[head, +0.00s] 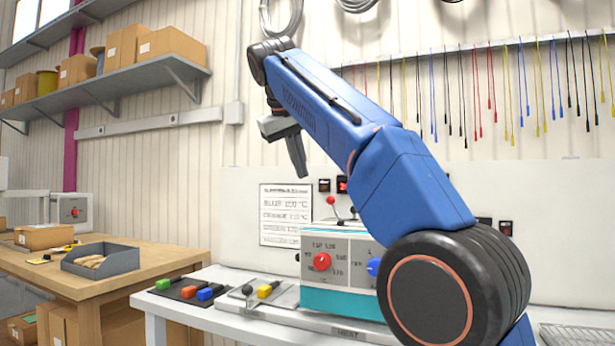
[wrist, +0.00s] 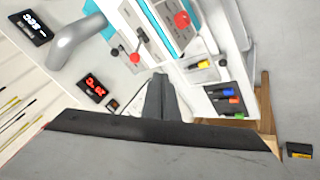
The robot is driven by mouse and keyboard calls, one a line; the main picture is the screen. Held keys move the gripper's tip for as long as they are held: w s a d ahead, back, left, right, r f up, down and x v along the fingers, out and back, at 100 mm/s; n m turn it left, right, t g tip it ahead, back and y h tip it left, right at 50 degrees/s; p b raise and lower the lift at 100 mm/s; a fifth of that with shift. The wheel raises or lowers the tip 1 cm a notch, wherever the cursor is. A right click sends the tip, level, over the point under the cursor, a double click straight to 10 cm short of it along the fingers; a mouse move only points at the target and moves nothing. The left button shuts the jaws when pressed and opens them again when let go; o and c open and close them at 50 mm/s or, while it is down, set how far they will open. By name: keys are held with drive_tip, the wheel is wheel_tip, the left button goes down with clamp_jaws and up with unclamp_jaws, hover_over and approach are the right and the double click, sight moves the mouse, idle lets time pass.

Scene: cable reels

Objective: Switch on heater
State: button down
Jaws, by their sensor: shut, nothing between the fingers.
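The bench machine (head: 340,262), grey and teal, has a red dial (head: 322,261) and a blue knob (head: 373,267) on its front. The wrist view shows its red dial (wrist: 182,20) and a lever with a red ball (wrist: 135,58). My arm hides part of the machine.
Colored blocks (head: 190,291) sit on the bench left of the machine. A wooden table (head: 150,274) with a grey tray (head: 100,259) stands at left. Another switch (head: 505,228) is on the panel at right. Colored cables hang above. Air around my gripper looks clear.

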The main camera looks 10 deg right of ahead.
sight(330, 202)
drive_tip(key=w+d+f, duration=0.3)
drive_tip(key=d+f, duration=0.1)
drive_tip(key=w+d+f, duration=0.2)
drive_tip(key=f, duration=0.1)
drive_tip(key=shift+w+d, duration=0.1)
drive_tip(key=shift+w, duration=0.2)
drive_tip(key=shift+w+d, duration=0.1)
drive_tip(key=shift+d, duration=0.2)
drive_tip(key=shift+d+r, duration=0.1)
drive_tip(key=shift+s+d+r+y, duration=0.1)
drive_tip(key=shift+s+y, duration=0.1)
drive_tip(key=shift+y, duration=0.1)
drive_tip(key=shift+s+d+r+t, duration=0.15)
drive_tip(key=shift+d+t, duration=0.1)
drive_tip(key=shift+t, duration=0.15)
drive_tip(key=shift+s+d+r+m+t+y, duration=0.2)
drive_tip(key=shift+s+d+m+t+y, duration=0.35)
drive_tip(key=shift+d+y, duration=0.25)
drive_tip(key=shift+s+d+m+t+y, duration=0.65)
drive_tip(key=shift+s+d+t+y, duration=0.25)
drive_tip(key=shift+d+y, duration=0.25)
drive_tip(key=shift+w+a, duration=0.15)
